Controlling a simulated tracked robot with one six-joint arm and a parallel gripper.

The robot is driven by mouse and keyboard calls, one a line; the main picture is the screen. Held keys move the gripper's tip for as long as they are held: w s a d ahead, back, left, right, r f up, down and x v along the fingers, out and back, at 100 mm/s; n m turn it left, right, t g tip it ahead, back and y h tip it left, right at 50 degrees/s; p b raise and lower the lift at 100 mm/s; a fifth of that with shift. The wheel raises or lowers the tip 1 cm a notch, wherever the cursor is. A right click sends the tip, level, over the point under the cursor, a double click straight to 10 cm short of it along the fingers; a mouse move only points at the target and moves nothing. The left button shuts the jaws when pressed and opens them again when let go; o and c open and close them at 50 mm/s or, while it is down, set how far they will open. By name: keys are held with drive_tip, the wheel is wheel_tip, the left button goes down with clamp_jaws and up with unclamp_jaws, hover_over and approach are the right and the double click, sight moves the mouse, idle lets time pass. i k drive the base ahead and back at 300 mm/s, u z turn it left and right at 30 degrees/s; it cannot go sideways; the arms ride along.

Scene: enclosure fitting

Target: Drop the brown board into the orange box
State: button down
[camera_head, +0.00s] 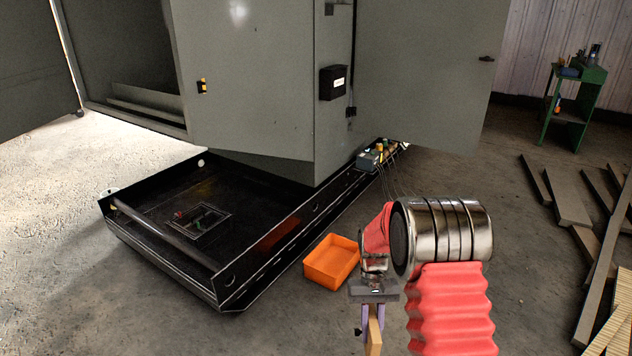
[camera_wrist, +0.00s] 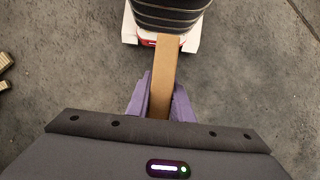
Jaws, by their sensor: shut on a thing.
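The brown board (camera_wrist: 162,75) is a narrow flat strip held between the purple fingers of my gripper (camera_wrist: 160,100) in the wrist view. In the head view my gripper (camera_head: 368,325) points down, shut on the brown board (camera_head: 374,338), whose lower end runs out of the picture. The orange box (camera_head: 331,262) is an open, shallow tray on the floor, left of my gripper in the head view. The orange box is not visible in the wrist view.
A large grey cabinet (camera_head: 250,90) with open doors stands on a black base frame (camera_head: 165,270) left of the box. Planks (camera_head: 567,195) lie on the floor at right. A green stand (camera_head: 578,105) is at the back right. Bare floor surrounds the box's front.

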sight(337, 263)
drive_tip(key=i, duration=3.3)
drive_tip(key=u, duration=0.35)
